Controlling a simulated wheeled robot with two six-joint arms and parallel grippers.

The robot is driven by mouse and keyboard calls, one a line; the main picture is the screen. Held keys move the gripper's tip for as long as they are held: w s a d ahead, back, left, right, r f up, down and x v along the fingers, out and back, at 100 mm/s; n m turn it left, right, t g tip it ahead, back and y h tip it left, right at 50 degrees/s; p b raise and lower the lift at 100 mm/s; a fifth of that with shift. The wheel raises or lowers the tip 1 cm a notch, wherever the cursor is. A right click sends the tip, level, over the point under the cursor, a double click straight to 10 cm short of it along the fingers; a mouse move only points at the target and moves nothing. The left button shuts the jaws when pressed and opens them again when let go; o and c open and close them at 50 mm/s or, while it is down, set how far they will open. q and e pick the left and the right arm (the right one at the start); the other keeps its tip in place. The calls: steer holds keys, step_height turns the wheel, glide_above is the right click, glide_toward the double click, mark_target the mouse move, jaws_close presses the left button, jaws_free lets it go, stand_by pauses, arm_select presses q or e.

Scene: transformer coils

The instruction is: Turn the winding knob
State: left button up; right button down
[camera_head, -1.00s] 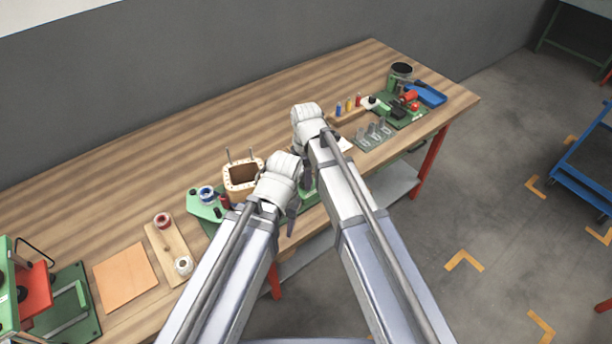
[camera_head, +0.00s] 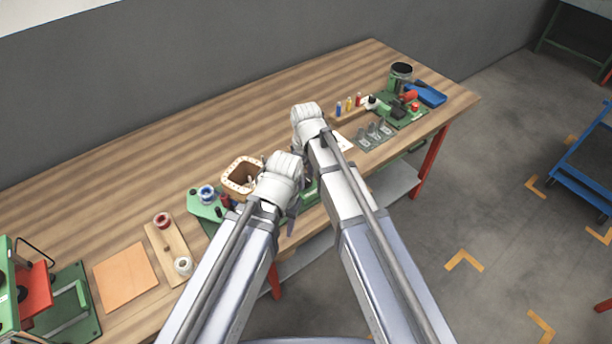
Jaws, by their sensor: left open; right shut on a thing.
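The winding knob cannot be made out. My arms cover much of the green winding fixture, of which a piece (camera_head: 309,192) shows between them. A brown open box-shaped coil former (camera_head: 231,182) with a pale dotted rim stands on the bench just left of my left gripper. My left gripper (camera_head: 283,165) is open, its white body beside the former and its fingers largely hidden. My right gripper (camera_head: 305,116) is farther back and to the right. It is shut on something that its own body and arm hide.
A green plate with a blue-and-white spool (camera_head: 206,194) lies left of the former. A wooden strip with spools (camera_head: 167,250) and an orange sheet (camera_head: 126,277) are farther left. Small bottles (camera_head: 349,104) and a blue tray (camera_head: 427,95) lie to the right. The back of the bench is clear.

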steer(key=m, duration=0.4)
steer(key=shift+m, duration=0.3)
steer(key=m, duration=0.3)
steer(key=shift+m, duration=0.4)
steer(key=m, duration=0.4)
steer(key=shift+a+m, duration=0.1)
steer(key=shift+m, duration=1.9)
steer(key=shift+c, duration=1.6)
jaws_free()
arm_select(q)
steer(key=shift+r, duration=0.1)
